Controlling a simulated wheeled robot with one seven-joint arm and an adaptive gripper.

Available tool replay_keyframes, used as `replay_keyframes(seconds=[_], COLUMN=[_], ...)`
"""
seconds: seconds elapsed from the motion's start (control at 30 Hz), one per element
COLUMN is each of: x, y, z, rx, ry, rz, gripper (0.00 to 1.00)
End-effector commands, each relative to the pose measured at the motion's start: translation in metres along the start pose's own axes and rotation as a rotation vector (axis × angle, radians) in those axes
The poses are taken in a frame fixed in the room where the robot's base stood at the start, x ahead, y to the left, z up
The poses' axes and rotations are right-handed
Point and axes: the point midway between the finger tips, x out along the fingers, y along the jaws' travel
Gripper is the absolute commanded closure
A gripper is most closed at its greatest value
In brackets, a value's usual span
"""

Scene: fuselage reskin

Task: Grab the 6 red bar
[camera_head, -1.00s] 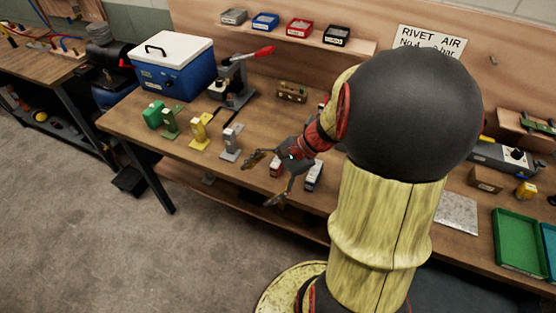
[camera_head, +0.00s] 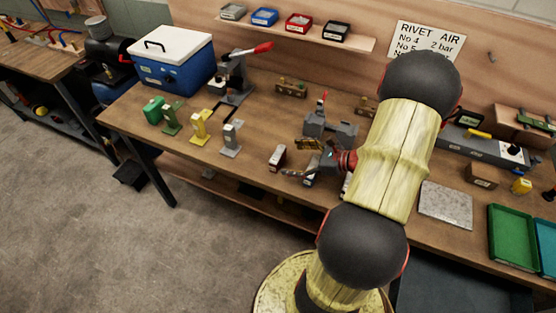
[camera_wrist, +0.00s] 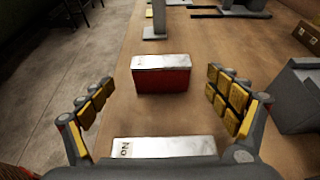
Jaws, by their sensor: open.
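A red bar with a silver labelled top (camera_wrist: 161,78) lies on the bench ahead of my gripper in the wrist view. Its label is too small to read in full. In the head view the red bar (camera_head: 277,157) is near the bench's front edge, just left of my gripper (camera_head: 302,159). My gripper (camera_wrist: 159,90) is open and empty, its yellow-padded fingers spread wide to either side of the line to the red bar. A second silver-topped block marked "No" (camera_wrist: 168,147) lies nearer, between the finger bases; its sides are hidden.
A grey vise (camera_head: 330,128) stands close behind my gripper, its grey body (camera_wrist: 298,95) to the right in the wrist view. Grey (camera_head: 231,140), yellow (camera_head: 200,130) and green stands (camera_head: 170,120) are to the left. A metal plate (camera_head: 446,204) lies at right.

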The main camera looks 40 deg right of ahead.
Motion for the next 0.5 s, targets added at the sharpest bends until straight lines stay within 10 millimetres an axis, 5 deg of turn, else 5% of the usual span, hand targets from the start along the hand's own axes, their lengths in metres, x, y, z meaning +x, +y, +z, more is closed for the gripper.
replay_keyframes(seconds=[0.2, 0.5], x=[0.032, 0.037], y=[-0.001, -0.002], z=[-0.001, 0.0], rx=[-0.001, 0.0], ry=[0.0, 0.0], rz=[0.004, 0.001], gripper=[0.11, 0.11])
